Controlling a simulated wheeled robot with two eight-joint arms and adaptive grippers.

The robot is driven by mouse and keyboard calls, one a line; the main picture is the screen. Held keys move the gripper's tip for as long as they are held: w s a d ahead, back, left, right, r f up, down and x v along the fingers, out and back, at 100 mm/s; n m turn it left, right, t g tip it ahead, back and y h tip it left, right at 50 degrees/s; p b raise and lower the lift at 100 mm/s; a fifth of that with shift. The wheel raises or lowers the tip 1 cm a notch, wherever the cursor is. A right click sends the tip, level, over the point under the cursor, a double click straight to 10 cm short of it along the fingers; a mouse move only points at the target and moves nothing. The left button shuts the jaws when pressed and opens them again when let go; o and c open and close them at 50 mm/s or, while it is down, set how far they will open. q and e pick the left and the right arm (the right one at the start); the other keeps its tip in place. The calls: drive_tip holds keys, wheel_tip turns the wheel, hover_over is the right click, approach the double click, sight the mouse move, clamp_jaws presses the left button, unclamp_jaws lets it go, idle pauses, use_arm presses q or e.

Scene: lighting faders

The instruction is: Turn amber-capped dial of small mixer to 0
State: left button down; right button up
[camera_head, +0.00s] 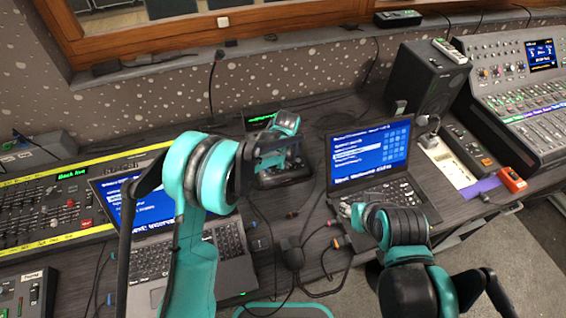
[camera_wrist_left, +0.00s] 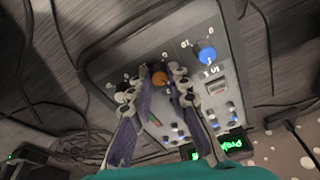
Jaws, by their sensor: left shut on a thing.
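The small mixer (camera_wrist_left: 125,50) is a grey panel that fills the middle of the left wrist view. In the head view the small mixer (camera_head: 268,182) is mostly covered by my left arm. The amber-capped dial (camera_wrist_left: 160,77) sits between the fingers of my left gripper (camera_wrist_left: 153,84), which is shut on it. In the head view my left gripper (camera_head: 276,158) is over the mixer. The dial's pointer and its nearby marks are too small or covered to read. My right gripper (camera_head: 350,209) hangs over the right laptop's keyboard; its opening is unclear.
A blue dial (camera_wrist_left: 206,54) sits beside the amber one, with small faders along the panel. The left laptop (camera_head: 150,255) and right laptop (camera_head: 372,160) flank the mixer. A speaker (camera_head: 425,80) stands at the back right. Cables lie across the desk.

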use_arm(q)
drive_tip(key=n, duration=0.5)
drive_tip(key=shift+n+y, duration=0.3)
drive_tip(key=shift+n, duration=0.1)
drive_tip(key=n, duration=0.5)
drive_tip(key=shift+d+g, duration=0.1)
drive_tip(key=shift+g, duration=0.3)
drive_tip(key=n, duration=0.5)
drive_tip(key=shift+w+n+y, duration=0.1)
drive_tip(key=shift+n+y, duration=0.3)
drive_tip(key=n+g, duration=0.1)
drive_tip(key=n, duration=0.3)
drive_tip(key=shift+n, duration=0.4)
drive_tip(key=c, duration=1.4)
unclamp_jaws()
